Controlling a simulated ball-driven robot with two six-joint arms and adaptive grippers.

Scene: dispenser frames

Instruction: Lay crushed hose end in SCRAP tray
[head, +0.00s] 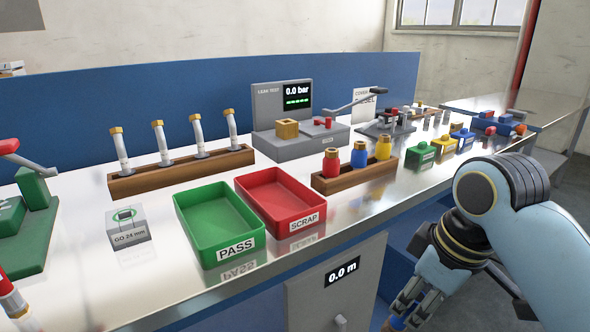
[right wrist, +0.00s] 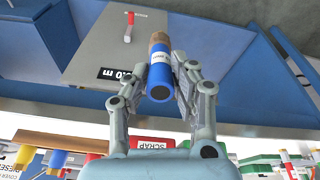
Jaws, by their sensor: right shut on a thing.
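The red SCRAP tray (head: 281,202) stands empty on the bench, right of the green PASS tray (head: 222,222). The SCRAP tray's red front also shows at the bottom of the right wrist view (right wrist: 152,142). My right gripper (head: 400,318) is low in front of the bench, right of the trays. In the right wrist view my right gripper (right wrist: 160,80) is shut on a blue cylinder (right wrist: 161,86) with a brown end and a pale label. I cannot tell whether this piece is crushed. My left gripper is not in view.
A rack of several brass-topped hose ends (head: 180,172) stands behind the trays. A rack with red, blue and yellow pieces (head: 355,178) is right of SCRAP. The leak tester (head: 300,145) is behind. The bench front edge lies between my right gripper and the trays.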

